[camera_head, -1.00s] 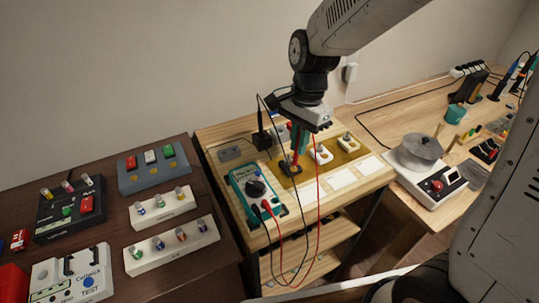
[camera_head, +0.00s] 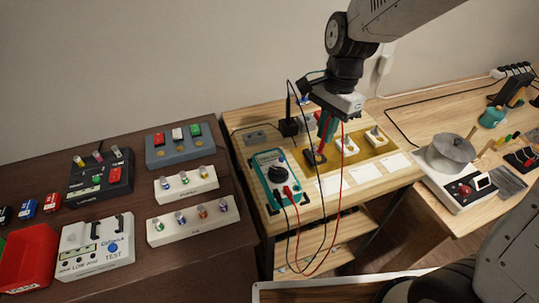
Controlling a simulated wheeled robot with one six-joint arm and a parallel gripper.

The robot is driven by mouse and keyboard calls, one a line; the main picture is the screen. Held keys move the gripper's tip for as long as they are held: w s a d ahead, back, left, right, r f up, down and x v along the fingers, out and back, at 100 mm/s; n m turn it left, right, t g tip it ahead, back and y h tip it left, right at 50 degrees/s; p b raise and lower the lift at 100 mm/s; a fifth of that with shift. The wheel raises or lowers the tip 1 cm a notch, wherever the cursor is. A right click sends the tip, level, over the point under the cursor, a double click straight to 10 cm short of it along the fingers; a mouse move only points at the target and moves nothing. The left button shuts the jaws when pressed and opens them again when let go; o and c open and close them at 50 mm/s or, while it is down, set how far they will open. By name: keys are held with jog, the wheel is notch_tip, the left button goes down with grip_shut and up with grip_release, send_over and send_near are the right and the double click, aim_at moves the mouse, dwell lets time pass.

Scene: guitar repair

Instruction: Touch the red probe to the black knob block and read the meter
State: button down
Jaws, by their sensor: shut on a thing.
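My gripper (camera_head: 328,118) is shut on the red probe (camera_head: 323,126) and holds it pointing down over the wooden bench. The probe's lower end is at the black knob block (camera_head: 314,159); I cannot tell whether it touches. The block is at the left end of a yellow-brown mat. The teal multimeter (camera_head: 277,176) lies left of the block, with a dark dial and a red and a black lead plugged in. Its display reading is too small to make out.
Two white knob blocks (camera_head: 347,147) (camera_head: 375,136) stand on the mat (camera_head: 362,152) to the right. White cards (camera_head: 363,172) lie in front. A black stand (camera_head: 289,127) is behind the meter. The red lead (camera_head: 338,190) hangs past the bench front. A dark table with switch boxes (camera_head: 95,176) is at left.

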jog(key=shift+r, duration=2.7)
